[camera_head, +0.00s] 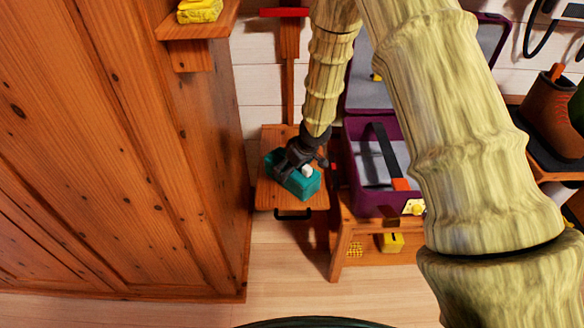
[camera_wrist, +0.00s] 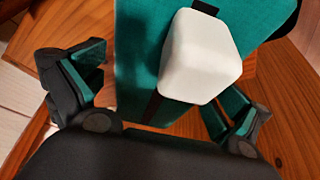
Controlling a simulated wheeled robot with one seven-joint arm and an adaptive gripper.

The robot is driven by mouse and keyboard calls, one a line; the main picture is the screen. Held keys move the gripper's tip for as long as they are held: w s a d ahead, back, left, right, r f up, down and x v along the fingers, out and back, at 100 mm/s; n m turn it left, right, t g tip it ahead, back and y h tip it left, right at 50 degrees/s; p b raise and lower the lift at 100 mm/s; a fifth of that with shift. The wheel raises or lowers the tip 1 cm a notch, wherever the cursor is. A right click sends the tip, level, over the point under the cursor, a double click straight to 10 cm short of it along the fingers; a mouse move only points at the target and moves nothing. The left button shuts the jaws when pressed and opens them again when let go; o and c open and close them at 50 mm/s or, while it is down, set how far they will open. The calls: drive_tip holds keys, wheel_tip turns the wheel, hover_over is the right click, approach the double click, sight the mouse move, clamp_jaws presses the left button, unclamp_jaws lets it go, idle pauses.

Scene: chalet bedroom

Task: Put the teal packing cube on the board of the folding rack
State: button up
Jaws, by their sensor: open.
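The teal packing cube (camera_head: 299,187) appears to rest flat on the wooden board (camera_head: 268,197) of the folding rack. A white rounded block (camera_head: 307,171) is on its top; in the wrist view this block (camera_wrist: 202,57) stands out from the teal cloth (camera_wrist: 140,55). My gripper (camera_head: 300,158) is right over the cube. In the wrist view my gripper (camera_wrist: 165,95) is open, with one finger on each side of the cube and block. The board's wood (camera_wrist: 292,112) shows past the right finger. The gripper hides part of the cube in the head view.
A tall wooden cabinet (camera_head: 130,150) stands close on the left. An open purple suitcase (camera_head: 375,197) lies on a wooden bench (camera_head: 340,245) close on the right. A small shelf (camera_head: 215,27) with a yellow item (camera_head: 199,11) is above left. The floor (camera_head: 285,270) in front is clear.

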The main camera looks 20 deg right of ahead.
drive_tip(key=shift+s+d+r, duration=0.1)
drive_tip(key=shift+r, duration=0.45)
drive_tip(key=p+v, duration=0.4)
drive_tip(key=v, duration=0.7)
drive_tip(key=shift+s, duration=0.1)
drive_tip(key=shift+s, duration=0.1)
